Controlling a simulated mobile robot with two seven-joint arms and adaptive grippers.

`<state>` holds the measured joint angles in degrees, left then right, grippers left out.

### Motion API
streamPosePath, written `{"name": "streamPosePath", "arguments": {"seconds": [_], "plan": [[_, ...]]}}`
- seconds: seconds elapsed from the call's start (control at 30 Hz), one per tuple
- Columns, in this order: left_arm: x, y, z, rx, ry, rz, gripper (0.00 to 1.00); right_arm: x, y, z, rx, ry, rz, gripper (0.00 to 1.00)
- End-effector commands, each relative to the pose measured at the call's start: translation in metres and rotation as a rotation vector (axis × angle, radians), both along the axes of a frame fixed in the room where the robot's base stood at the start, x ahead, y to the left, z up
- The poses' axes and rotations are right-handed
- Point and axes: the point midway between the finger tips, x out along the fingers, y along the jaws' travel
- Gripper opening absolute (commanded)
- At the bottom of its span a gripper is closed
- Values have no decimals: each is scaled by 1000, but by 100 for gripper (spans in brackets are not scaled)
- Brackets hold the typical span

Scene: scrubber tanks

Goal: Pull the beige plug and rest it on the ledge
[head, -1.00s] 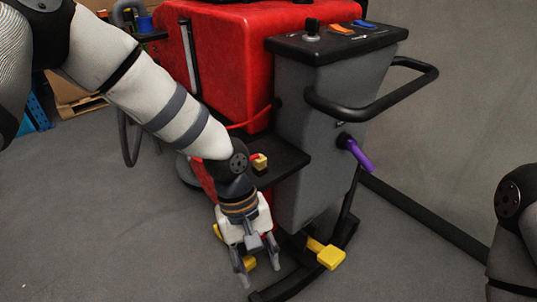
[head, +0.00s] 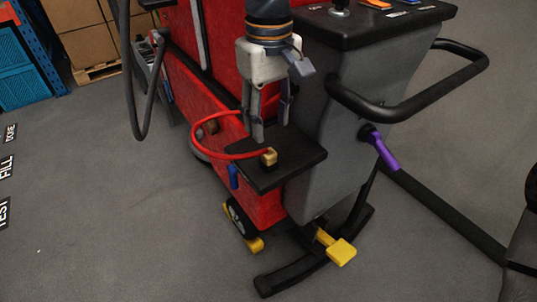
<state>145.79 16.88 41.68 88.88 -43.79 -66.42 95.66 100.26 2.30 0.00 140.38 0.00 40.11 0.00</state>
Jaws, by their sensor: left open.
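The beige plug (head: 268,157) is a small block on the black ledge (head: 290,176) at the side of the red machine. A red cord (head: 205,140) loops from the machine's body to it. I cannot tell whether the plug is seated in a socket or only stands on the ledge. My left gripper (head: 271,132) points down just above and behind the plug, with its fingers apart and nothing between them. It does not appear to touch the plug. My right gripper is out of view.
The grey console (head: 340,125) with its black handlebar (head: 400,112) stands close to the right of the ledge. A purple handle (head: 385,152) sticks out of it. A blue lever (head: 233,176) hangs below the ledge, and a yellow pedal (head: 341,252) is low in front.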

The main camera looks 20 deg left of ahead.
Motion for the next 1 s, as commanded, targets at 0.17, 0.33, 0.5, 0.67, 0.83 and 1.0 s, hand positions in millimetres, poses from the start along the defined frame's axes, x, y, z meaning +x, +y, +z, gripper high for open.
{"name": "streamPosePath", "arguments": {"seconds": [0.17,0.33,0.5,0.67,0.83,1.0], "plan": [[0,0,-14,0,9,-2,41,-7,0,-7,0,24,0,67],[0,0,-44,-1,17,-2,41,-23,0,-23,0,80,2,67],[-1,0,-63,2,9,-3,41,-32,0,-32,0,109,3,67],[0,0,-77,1,0,-2,41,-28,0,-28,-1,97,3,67],[0,0,-88,0,0,-2,41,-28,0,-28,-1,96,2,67],[0,0,-91,-1,1,-2,41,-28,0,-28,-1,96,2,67]]}}
